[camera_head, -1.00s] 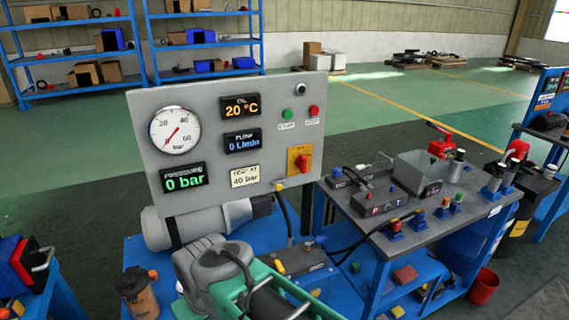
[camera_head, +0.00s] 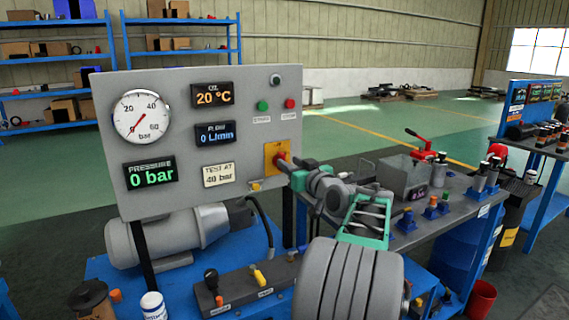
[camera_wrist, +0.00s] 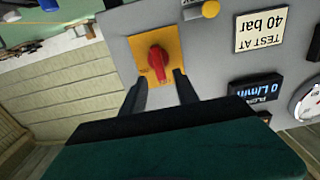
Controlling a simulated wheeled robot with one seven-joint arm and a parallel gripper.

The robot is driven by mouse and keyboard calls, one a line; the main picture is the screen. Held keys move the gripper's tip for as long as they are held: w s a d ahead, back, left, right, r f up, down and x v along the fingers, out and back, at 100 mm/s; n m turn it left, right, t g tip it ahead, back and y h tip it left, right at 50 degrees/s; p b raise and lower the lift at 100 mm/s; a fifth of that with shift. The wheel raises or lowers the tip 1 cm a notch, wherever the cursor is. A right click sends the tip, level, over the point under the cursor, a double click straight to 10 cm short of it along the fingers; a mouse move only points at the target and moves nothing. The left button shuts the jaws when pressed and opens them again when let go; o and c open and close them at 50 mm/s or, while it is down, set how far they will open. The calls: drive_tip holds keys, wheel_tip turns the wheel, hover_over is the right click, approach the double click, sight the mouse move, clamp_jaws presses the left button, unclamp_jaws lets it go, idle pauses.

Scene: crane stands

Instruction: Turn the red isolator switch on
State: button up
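The red isolator switch (camera_wrist: 158,62) is a red knob on a yellow plate (camera_wrist: 138,44), fixed to a grey control panel. In the wrist view my gripper (camera_wrist: 160,82) is at the knob, with its two dark fingers apart, one on each side. I cannot tell whether the fingers touch the knob. In the head view the yellow plate (camera_head: 270,155) is at the panel's lower right, and my gripper (camera_head: 288,168) reaches it from the right, partly covering the knob. The grey panel (camera_head: 240,105) carries displays reading 0 bar, 20 °C and 0 L/min.
A green button (camera_head: 262,106) and a red button (camera_head: 289,103) sit above the switch. A small yellow knob (camera_head: 255,186) is just below the plate. A workbench (camera_head: 455,200) with fittings stands to the right. A grey motor (camera_head: 170,235) lies behind and below the panel.

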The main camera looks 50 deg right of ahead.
sight(284, 159)
drive_tip(key=x, duration=0.4)
clamp_jaws()
idle(0.5)
